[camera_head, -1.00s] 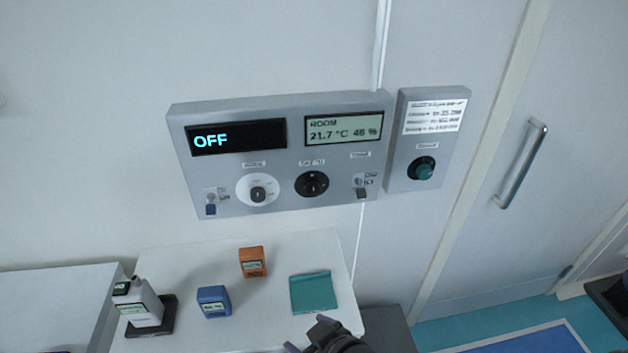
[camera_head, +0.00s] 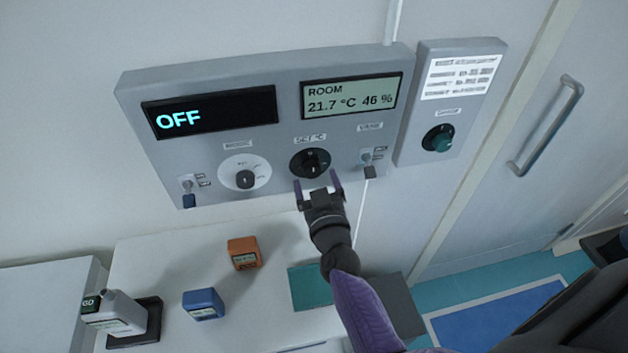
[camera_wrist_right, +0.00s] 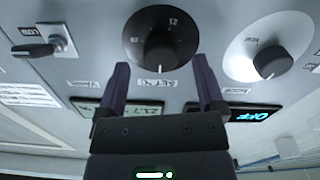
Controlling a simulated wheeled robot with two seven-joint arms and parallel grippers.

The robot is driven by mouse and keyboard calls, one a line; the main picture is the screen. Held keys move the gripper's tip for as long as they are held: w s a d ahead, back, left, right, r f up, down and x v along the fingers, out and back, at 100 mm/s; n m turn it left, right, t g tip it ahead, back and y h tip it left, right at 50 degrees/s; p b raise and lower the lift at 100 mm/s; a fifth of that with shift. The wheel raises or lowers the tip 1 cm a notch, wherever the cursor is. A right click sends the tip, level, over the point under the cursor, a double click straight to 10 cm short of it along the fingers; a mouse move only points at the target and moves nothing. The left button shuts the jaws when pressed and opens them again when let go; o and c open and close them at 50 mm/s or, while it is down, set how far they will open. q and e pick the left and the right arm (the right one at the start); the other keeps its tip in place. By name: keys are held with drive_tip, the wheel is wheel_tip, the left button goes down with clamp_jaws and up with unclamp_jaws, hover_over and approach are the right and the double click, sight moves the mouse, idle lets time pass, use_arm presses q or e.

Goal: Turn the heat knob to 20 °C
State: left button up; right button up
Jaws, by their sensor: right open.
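The heat knob is the round black dial (camera_head: 310,163) under the "SET °C" label on the grey wall panel (camera_head: 220,78). In the right wrist view the dial (camera_wrist_right: 160,45) appears upside down, with white numbers around its edge. Its exact setting is too small to read. My right gripper (camera_head: 317,181) is open and empty, just below and in front of the dial. In the wrist view its fingertips (camera_wrist_right: 161,63) lie to either side of the dial, apparently not touching it. My left gripper is out of view.
The left display (camera_head: 209,112) reads OFF; the room display (camera_head: 351,96) reads 21.7 °C, 46 %.

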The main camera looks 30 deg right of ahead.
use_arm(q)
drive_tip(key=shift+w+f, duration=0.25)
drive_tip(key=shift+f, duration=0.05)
use_arm(e)
drive_tip(key=shift+x, duration=0.8)
clamp_jaws()
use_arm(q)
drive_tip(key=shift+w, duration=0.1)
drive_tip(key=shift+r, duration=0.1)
use_arm(e)
drive_tip(key=shift+r+m, duration=0.1)
drive_tip(key=shift+m, duration=0.2)
